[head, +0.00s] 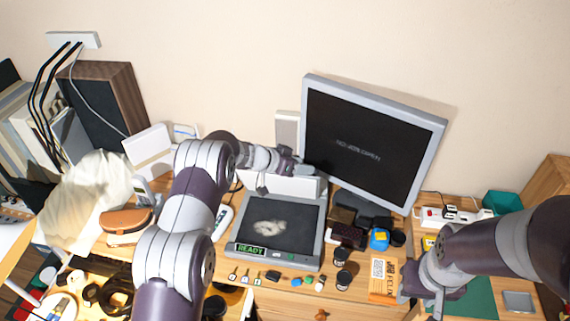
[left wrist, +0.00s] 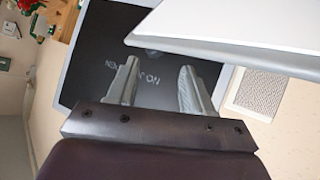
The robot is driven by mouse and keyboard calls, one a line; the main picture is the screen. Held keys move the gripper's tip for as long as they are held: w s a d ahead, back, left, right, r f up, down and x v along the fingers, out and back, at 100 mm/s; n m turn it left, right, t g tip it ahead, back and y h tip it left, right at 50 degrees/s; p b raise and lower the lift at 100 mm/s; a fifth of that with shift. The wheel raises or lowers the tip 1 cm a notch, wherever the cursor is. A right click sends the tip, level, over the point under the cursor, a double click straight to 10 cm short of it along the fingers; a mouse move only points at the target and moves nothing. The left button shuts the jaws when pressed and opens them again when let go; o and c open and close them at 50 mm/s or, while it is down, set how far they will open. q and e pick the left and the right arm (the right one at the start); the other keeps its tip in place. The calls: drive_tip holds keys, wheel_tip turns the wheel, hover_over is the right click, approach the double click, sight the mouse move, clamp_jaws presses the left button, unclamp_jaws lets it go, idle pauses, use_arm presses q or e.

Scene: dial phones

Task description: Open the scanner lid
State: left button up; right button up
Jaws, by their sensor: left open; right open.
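The scanner (head: 309,247) sits on the desk below the monitor, its dark glass bed exposed with a pale patch on it and a green READY label at its front. Its white lid (head: 255,181) stands raised at the back edge. My left gripper (head: 303,169) is at the lid's upper edge, partly behind it. In the left wrist view the left gripper (left wrist: 158,85) has its fingers apart with nothing between them, and the white lid (left wrist: 240,22) fills the upper right. My right gripper (head: 428,298) is at the lower right, over the desk, away from the scanner; its fingers are hard to make out.
The monitor (head: 365,145) stands behind and right of the scanner. Small jars and items (head: 343,280) crowd the desk in front and to the right. A speaker (head: 105,95), a cloth (head: 85,195) and a brown pouch (head: 125,222) are at the left. A power strip (head: 432,218) is at the right.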

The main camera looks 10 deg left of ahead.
use_arm(q)
drive_tip(key=b+v, duration=0.1)
drive_tip(key=v, duration=0.8)
drive_tip(key=shift+a, duration=0.2)
drive_tip(key=shift+w, duration=0.1)
drive_tip(key=s+a+f+n+y, duration=0.4)
drive_tip(key=s+a+f+y, duration=0.15)
drive_tip(key=a+y, duration=0.4)
drive_tip(key=s+d+r+n+g, duration=0.1)
drive_tip(key=s+d+g, duration=0.1)
drive_tip(key=s, duration=0.7)
drive_tip(key=s+d+r+n+g+b, duration=0.1)
drive_tip(key=s+d+r+g, duration=0.1)
drive_tip(key=s, duration=0.8)
drive_tip(key=s+d+r+n+g+b, duration=0.1)
drive_tip(key=s+d+r, duration=0.1)
drive_tip(key=s, duration=0.7)
drive_tip(key=shift+s+d+g+h, duration=0.3)
drive_tip(key=shift+g+h, duration=0.05)
drive_tip(key=shift+g, duration=0.05)
